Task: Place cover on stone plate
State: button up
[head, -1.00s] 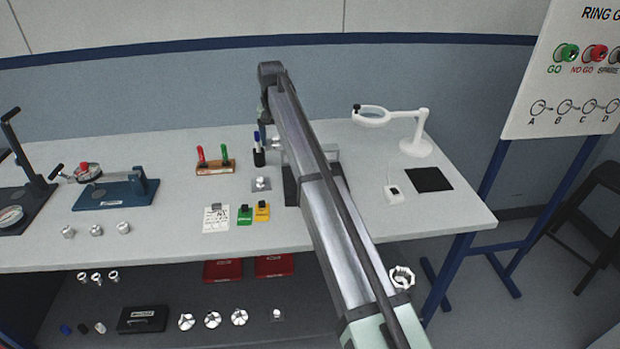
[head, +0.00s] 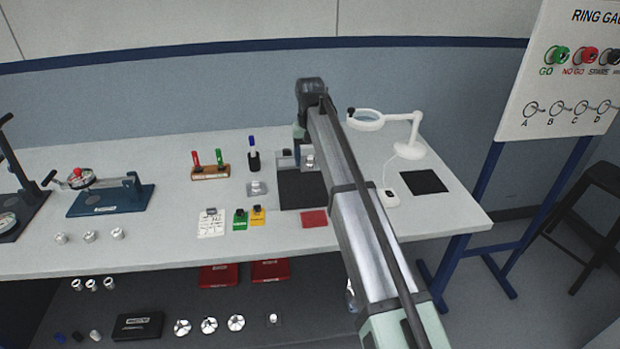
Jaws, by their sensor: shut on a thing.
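My gripper (head: 306,164) is at the back of the bench, below the dark wrist at the end of my arm. It is shut on a small silvery part, which I take to be the cover (head: 308,158); the fingers and the part are small and hard to tell apart. A dark square plate, apparently the stone plate (head: 291,196), lies on the bench just below and in front of the gripper in the picture. My arm hides its right side. The part shows over the plate's back edge; I cannot tell whether it touches the plate.
A silver part on a grey pad (head: 257,188) is left of the plate. Green (head: 240,220) and yellow (head: 257,215) blocks and a red square (head: 314,218) lie in front. A magnifier lamp (head: 405,140) and black mat (head: 424,181) stand right. A pen holder (head: 254,161) is behind.

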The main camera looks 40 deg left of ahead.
aim_at(311, 157)
jog(key=shift+f, duration=3.7)
jog(key=shift+f, duration=0.1)
jog(key=o, duration=1.1)
notch_tip(311, 157, up, 12)
jog(key=shift+r, duration=0.15)
